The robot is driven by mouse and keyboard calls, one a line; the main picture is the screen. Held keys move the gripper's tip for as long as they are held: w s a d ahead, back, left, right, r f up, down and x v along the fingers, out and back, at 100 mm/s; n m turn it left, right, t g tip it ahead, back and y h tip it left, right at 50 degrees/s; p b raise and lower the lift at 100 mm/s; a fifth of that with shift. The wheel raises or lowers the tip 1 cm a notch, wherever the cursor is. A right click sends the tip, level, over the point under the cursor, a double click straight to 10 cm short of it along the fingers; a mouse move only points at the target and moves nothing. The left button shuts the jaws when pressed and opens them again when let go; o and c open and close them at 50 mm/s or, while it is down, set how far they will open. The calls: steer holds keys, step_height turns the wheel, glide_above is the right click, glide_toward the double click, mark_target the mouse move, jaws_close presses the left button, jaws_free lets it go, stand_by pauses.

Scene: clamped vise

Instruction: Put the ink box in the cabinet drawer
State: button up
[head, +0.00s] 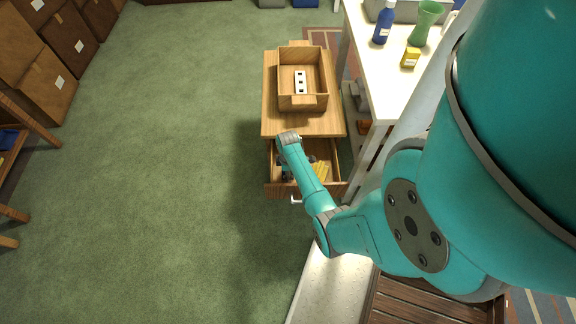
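The wooden cabinet (270,120) stands at the middle, and its drawer (274,190) is pulled open toward the bottom of the picture. My gripper (286,174) points down at the left part of the open drawer. It is small, dark and partly hidden by my wrist, so its fingers and anything between them cannot be made out. A yellow item (321,169) lies in the right part of the drawer. A small yellow box (410,57) stands on the white table at the upper right. I cannot tell for certain which thing is the ink box.
An open wooden box (302,103) with a white holed piece (300,82) inside stands on the cabinet top. The white table (395,95) also holds a blue bottle (384,24) and a green vase (425,22). Green floor (180,140) is clear to the left.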

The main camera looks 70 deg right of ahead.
step_height(320, 180, up, 12)
steer(key=shift+f, duration=0.25)
stand_by(0.6)
steer(key=shift+s+a, duration=0.1)
